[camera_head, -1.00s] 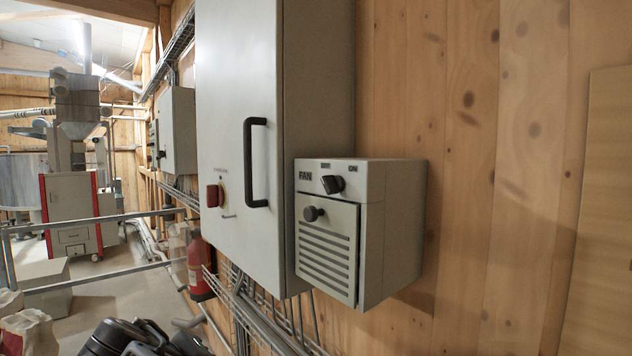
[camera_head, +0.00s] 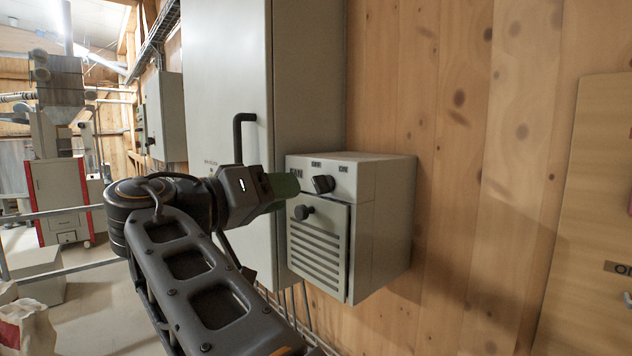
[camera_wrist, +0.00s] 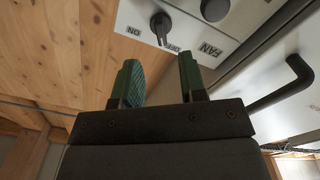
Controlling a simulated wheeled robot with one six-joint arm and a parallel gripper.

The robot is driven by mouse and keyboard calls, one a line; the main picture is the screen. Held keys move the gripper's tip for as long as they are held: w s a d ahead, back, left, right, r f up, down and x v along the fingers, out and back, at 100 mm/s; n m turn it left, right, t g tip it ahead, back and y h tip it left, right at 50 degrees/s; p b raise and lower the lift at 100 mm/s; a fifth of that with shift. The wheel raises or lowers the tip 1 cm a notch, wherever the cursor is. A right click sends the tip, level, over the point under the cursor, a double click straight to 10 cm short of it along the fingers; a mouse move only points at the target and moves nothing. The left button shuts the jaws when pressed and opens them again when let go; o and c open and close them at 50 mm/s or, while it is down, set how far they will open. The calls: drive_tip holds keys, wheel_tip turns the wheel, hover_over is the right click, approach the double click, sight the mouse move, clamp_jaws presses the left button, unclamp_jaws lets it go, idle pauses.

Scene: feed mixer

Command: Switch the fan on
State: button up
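The grey fan box (camera_head: 345,215) hangs on the wood wall, with a FAN label and a black rotary switch (camera_head: 323,184) on its upper front. The switch also shows in the wrist view (camera_wrist: 161,26), its handle pointing toward the OFF label, with ON to one side. A round black knob (camera_head: 304,212) sits below it on the louvred door. My gripper (camera_wrist: 160,70) has its two green fingers apart with nothing between them, just short of the switch. In the head view my gripper (camera_head: 284,187) is left of the switch and hides part of the FAN label.
A tall grey cabinet (camera_head: 225,85) with a black handle (camera_head: 240,135) stands directly left of the box, close behind my gripper. Bare wood wall (camera_head: 450,200) lies to the right, with a pale panel (camera_head: 585,220) at the edge.

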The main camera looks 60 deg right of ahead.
sight(316, 186)
drive_tip(key=shift+p+x, duration=0.9)
drive_tip(key=shift+x, duration=2.9)
drive_tip(key=shift+w, duration=0.1)
clamp_jaws()
